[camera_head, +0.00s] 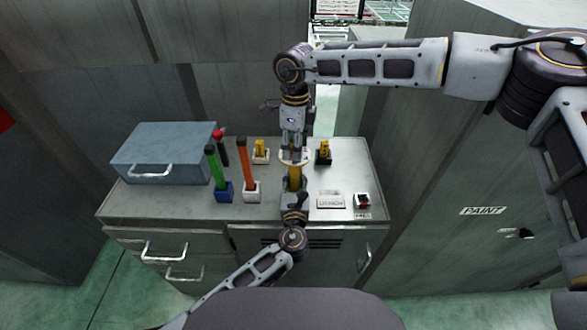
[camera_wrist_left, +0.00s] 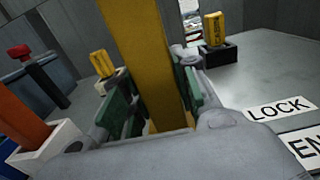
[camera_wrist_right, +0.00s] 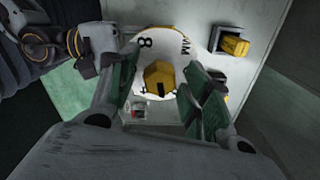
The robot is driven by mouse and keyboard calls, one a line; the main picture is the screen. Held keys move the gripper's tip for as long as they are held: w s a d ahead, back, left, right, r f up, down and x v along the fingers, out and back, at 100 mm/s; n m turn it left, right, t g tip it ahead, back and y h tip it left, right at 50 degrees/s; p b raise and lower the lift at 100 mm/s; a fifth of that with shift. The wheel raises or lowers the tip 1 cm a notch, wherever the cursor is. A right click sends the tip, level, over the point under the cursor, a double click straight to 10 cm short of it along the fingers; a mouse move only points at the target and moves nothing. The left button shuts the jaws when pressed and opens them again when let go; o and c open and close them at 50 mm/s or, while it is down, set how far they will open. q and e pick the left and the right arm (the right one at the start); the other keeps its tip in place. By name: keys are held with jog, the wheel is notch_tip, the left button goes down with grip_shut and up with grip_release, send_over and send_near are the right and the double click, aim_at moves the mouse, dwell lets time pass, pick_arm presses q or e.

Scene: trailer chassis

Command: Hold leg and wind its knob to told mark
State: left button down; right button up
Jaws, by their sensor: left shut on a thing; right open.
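The yellow leg (camera_head: 294,178) stands upright on the cabinet top. My left gripper (camera_head: 295,193) is shut on it from the front. In the left wrist view the leg (camera_wrist_left: 146,62) runs between the green pads of that gripper (camera_wrist_left: 160,112). The knob (camera_wrist_right: 160,78) is yellow and faceted, on a white round dial (camera_wrist_right: 145,48) marked "8", "MM" and a partly hidden "4". My right gripper (camera_wrist_right: 158,95) is open above, its green pads on either side of the knob with gaps between. In the head view the right gripper (camera_head: 293,152) hides the knob.
On the cabinet top (camera_head: 340,180) are a blue case (camera_head: 160,152), green (camera_head: 216,170), orange (camera_head: 246,168) and red-topped black (camera_head: 221,148) posts, two yellow-topped blocks (camera_head: 261,150) (camera_head: 323,151), a label plate (camera_head: 330,201) and a red switch (camera_head: 362,200). A PAINT cabinet (camera_head: 450,220) stands right.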

jog(key=n, duration=0.3)
jog(key=shift+n, duration=2)
jog(key=shift+n, duration=0.3)
jog(key=shift+n, duration=3.7)
jog(key=shift+c, duration=0.2)
jog(key=c, duration=0.7)
jog(key=shift+c, duration=0.2)
